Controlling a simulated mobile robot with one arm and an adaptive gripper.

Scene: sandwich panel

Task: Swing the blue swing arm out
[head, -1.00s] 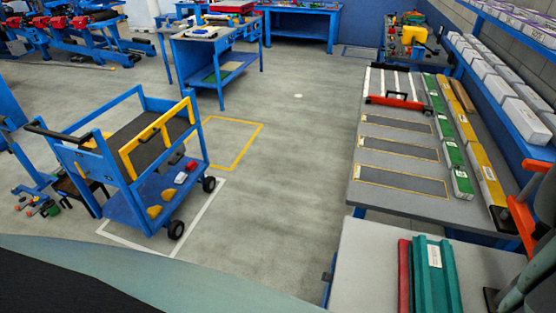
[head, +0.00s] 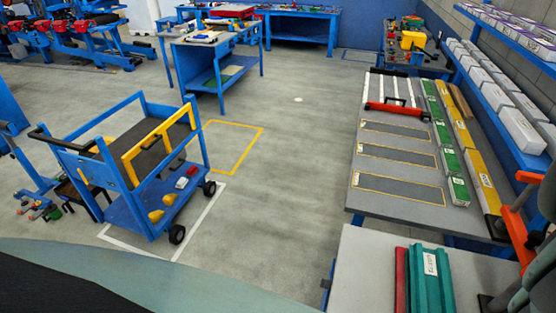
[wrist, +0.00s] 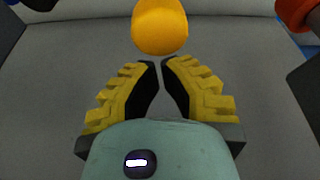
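In the wrist view, my gripper (wrist: 159,64) has its two yellow-ribbed fingers drawn together, tips almost touching, with nothing between them. A rounded yellow object (wrist: 160,27) is just beyond the tips; I cannot tell whether they touch it. An orange-red rounded part (wrist: 296,14) is at the top right, and a small dark blue bit (wrist: 42,3) is cut off at the top left edge. I cannot pick out the blue swing arm with certainty in either view. The gripper's fingers do not show in the head view.
A near table (head: 375,265) holds green and red bars (head: 428,280). Beyond it is a grey bench (head: 398,212) with strips and a red-handled tool (head: 398,110). A blue trolley (head: 128,208) stands left. The floor (head: 285,170) between is clear.

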